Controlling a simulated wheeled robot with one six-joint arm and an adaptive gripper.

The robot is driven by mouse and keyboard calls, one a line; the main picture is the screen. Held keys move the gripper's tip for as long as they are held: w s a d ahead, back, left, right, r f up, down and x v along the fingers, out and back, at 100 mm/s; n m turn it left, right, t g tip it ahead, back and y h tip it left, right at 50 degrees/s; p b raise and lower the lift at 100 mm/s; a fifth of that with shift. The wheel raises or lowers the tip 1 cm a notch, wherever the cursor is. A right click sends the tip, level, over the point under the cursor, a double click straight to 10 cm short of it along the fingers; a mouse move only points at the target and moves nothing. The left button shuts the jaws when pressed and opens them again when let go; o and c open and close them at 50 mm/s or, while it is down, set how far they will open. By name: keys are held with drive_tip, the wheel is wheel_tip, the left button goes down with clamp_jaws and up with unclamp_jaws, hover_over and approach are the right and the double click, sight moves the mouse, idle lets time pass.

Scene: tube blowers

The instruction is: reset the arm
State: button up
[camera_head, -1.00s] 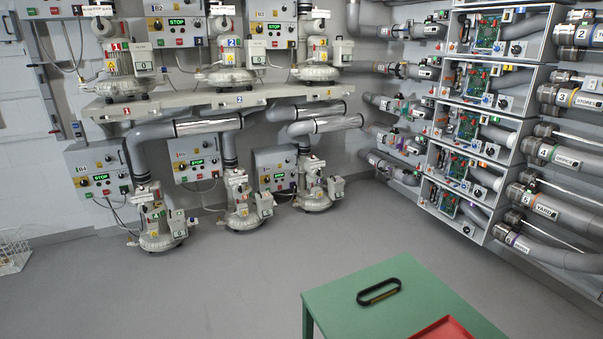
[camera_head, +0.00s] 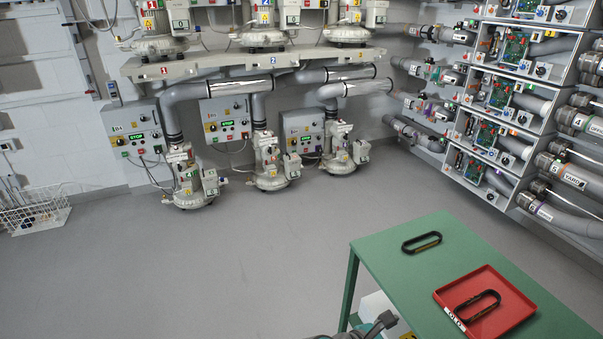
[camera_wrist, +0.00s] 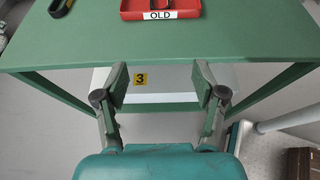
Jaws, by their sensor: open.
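My gripper (camera_wrist: 161,88) is open and empty in the wrist view, with its two fingers spread apart. It is in front of the near edge of the green table (camera_wrist: 240,45). Part of my arm end, teal and grey, shows at the bottom edge of the head view, beside the table (camera_head: 385,262); its fingers are not clear there.
A red tray (camera_head: 515,292) labelled OLD holds a black loop (camera_head: 478,305). Another black loop (camera_head: 421,242) lies on the bare tabletop. A white box (camera_wrist: 172,83) marked 3 is below the tabletop. A wire basket (camera_head: 35,215) stands left; open floor lies between.

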drive_tip(key=s+d+f+m+t+y, duration=0.1)
drive_tip(key=s+f+t+y, duration=0.1)
drive_tip(key=s+f+y, duration=0.3)
drive_tip(key=s+d+f+m+t, duration=0.1)
drive_tip(key=s+d+f+t, duration=0.15)
drive_tip(key=f, duration=0.45)
drive_tip(key=s+a+f+m+y, duration=0.3)
drive_tip(key=s+m+y, duration=0.1)
drive_tip(key=s, duration=0.5)
drive_tip(key=s+a+r+m+t+y, duration=0.3)
drive_tip(key=s+r+m+t, duration=0.2)
drive_tip(key=s+r+m, duration=1)
drive_tip(key=s+m, duration=0.1)
drive_tip(key=s, duration=0.2)
drive_tip(key=shift+r, duration=0.15)
